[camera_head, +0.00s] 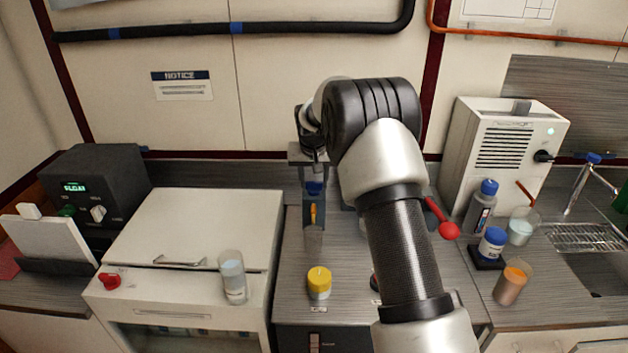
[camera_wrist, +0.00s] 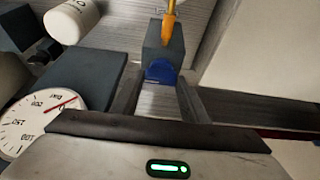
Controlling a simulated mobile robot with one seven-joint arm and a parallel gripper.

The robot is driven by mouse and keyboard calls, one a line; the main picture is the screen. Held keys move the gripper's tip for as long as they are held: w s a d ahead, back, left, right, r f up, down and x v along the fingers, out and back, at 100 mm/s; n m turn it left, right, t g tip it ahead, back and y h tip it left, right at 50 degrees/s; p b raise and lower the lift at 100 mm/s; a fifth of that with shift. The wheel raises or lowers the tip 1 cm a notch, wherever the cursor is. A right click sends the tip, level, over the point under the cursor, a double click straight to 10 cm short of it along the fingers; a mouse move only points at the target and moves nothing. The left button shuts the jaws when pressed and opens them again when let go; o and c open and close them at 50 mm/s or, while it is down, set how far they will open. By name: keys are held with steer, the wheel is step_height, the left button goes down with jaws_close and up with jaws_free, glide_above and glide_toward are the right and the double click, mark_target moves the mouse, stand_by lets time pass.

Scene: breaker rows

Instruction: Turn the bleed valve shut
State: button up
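A grey block (camera_head: 314,202) stands upright on the middle bench and bears an orange lever (camera_head: 313,214) and a blue round part (camera_head: 314,187) at its top. In the wrist view the orange lever (camera_wrist: 168,24) lies beyond the blue part (camera_wrist: 161,71). No label shows which part is the bleed valve. My gripper (camera_head: 313,170) is above the block, pointing down. In the wrist view my gripper (camera_wrist: 158,78) is open, its fingers on either side of the blue part with gaps visible; contact is unclear. My arm hides part of the bench.
A pressure gauge (camera_wrist: 40,118) and a dark box (camera_wrist: 85,78) are close beside the fingers. A yellow-capped jar (camera_head: 319,283) stands in front of the block. A red-ended handle (camera_head: 448,230) is to the right. A glass (camera_head: 233,277) stands on the left cabinet.

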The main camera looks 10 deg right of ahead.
steer(key=shift+n, duration=0.3)
steer(key=n, duration=0.1)
steer(key=n+y, duration=0.1)
steer(key=n, duration=0.1)
steer(key=shift+d+n+y, duration=0.25)
steer(key=shift+n+y, duration=0.05)
steer(key=n+y, duration=0.1)
steer(key=n, duration=0.1)
steer(key=n+p, duration=0.1)
steer(key=n, duration=0.1)
steer(key=shift+n+g+y, duration=0.3)
steer(key=shift+g+y, duration=0.1)
steer(key=n+p, duration=0.1)
steer(key=n, duration=0.1)
steer(key=n+g+y+p, duration=0.1)
steer(key=n, duration=0.2)
steer(key=shift+w+d+r, duration=0.15)
steer(key=shift+w, duration=0.05)
steer(key=shift+w+n+g+y+p, duration=0.1)
steer(key=shift+n+g+y+p, duration=0.1)
steer(key=shift+n+g+p, duration=0.45)
steer(key=shift+n+g+y+p, duration=0.25)
steer(key=shift+n+p, duration=0.5)
steer(key=shift+n, duration=0.6)
steer(key=o, duration=1.1)
steer(key=shift+c, duration=0.2)
